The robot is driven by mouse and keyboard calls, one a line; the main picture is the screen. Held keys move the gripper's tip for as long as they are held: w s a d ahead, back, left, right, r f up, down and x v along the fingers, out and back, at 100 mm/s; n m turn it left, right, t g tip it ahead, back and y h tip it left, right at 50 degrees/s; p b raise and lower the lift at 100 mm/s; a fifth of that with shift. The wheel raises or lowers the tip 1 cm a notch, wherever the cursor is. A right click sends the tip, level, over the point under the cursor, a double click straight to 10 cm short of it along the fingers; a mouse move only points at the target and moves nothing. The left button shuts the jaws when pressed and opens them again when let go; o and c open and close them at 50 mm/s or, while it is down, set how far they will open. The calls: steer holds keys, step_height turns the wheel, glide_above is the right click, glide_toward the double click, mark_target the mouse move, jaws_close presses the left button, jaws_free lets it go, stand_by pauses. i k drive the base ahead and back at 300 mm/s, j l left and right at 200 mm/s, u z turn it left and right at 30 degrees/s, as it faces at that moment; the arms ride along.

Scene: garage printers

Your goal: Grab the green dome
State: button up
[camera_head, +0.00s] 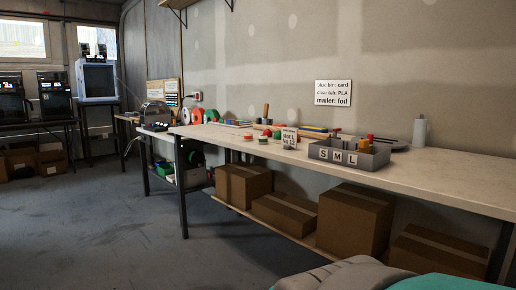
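A wooden workbench (220,137) runs along the wall from the middle to the right. Small red and green pieces lie on its top near the middle. My gripper is not in view.
A grey tray marked S M L (348,158) stands right of the small pieces. A grey bottle (420,132) stands at the back right. Cardboard boxes (243,184) fill the lower shelf. The floor (100,225) at left is clear.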

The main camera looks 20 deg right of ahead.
mark_target(277, 135)
steer(key=i+j+z, duration=0.15)
steer(key=i, duration=0.4)
steer(key=i+j+z, duration=0.1)
steer(key=i, duration=0.5)
steer(key=i+j+z, duration=0.15)
steer(key=i, duration=0.4)
